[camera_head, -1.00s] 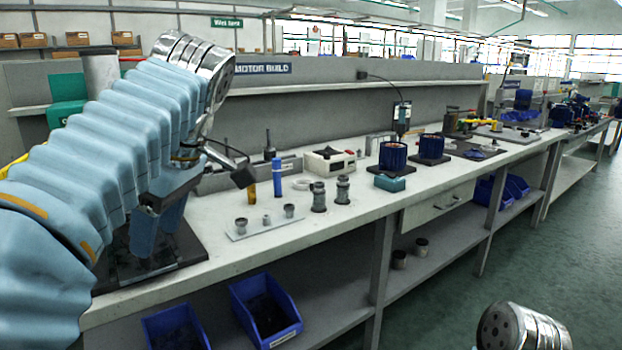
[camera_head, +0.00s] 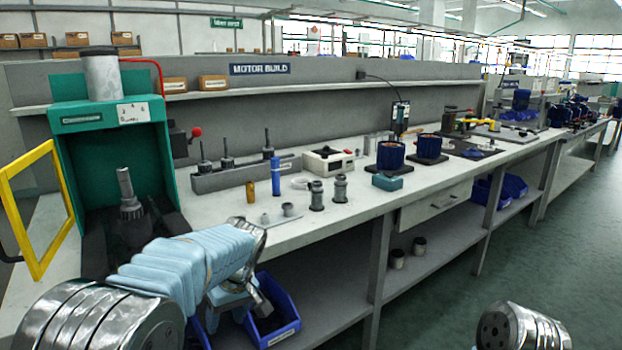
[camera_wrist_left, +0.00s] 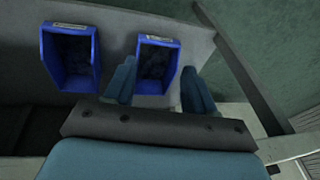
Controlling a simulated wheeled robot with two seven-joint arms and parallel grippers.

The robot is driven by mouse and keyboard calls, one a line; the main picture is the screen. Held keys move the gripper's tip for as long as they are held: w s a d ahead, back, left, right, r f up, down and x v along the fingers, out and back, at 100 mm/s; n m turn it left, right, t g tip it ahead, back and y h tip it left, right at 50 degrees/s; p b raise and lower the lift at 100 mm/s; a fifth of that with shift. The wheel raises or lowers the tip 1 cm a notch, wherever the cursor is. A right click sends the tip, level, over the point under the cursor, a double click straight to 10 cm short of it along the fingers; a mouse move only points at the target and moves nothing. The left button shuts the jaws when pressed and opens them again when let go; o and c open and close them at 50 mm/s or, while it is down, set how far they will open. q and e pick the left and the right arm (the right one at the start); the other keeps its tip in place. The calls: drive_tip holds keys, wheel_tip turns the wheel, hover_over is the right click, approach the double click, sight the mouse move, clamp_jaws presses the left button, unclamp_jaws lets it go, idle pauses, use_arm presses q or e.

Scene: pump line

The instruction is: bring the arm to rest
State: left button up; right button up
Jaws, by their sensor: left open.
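My left arm comes in low at the bottom left of the head view, in front of the bench's front edge. Its gripper (camera_head: 224,308) is partly hidden by the sleeve and hangs beside a blue bin (camera_head: 275,315) on the lower shelf. In the left wrist view the gripper (camera_wrist_left: 160,88) shows two separate fingers with nothing held between them. One blue bin (camera_wrist_left: 160,65) appears beyond the fingers, and another blue bin (camera_wrist_left: 70,58) is to their left. My right gripper is not in view; only a metal part of my own shows at the bottom right.
A green machine (camera_head: 105,120) with an open yellow-framed door (camera_head: 38,210) stands at the left end of the bench (camera_head: 345,220). Small grey parts, a blue cylinder (camera_head: 275,177) and motor housings stand on the bench. The green floor (camera_head: 480,280) at right is clear.

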use_arm(q)
drive_tip(key=s+f+m+g+h, duration=0.1)
drive_tip(key=s+f+m+h, duration=0.15)
drive_tip(key=f, duration=0.95)
drive_tip(key=s+f+m+h, duration=0.1)
drive_tip(key=s+f+m, duration=0.15)
drive_tip(key=f, duration=0.85)
drive_tip(key=s+d+f+h, duration=0.2)
drive_tip(key=s+f, duration=0.4)
drive_tip(key=s, duration=0.3)
drive_tip(key=s+d+f+m+h, duration=0.1)
drive_tip(key=s+d+f+h, duration=0.1)
drive_tip(key=s+d+f, duration=0.3)
drive_tip(key=s+f, duration=0.1)
drive_tip(key=s, duration=0.3)
drive_tip(key=shift+s+t, duration=0.25)
drive_tip(key=shift+t, duration=0.15)
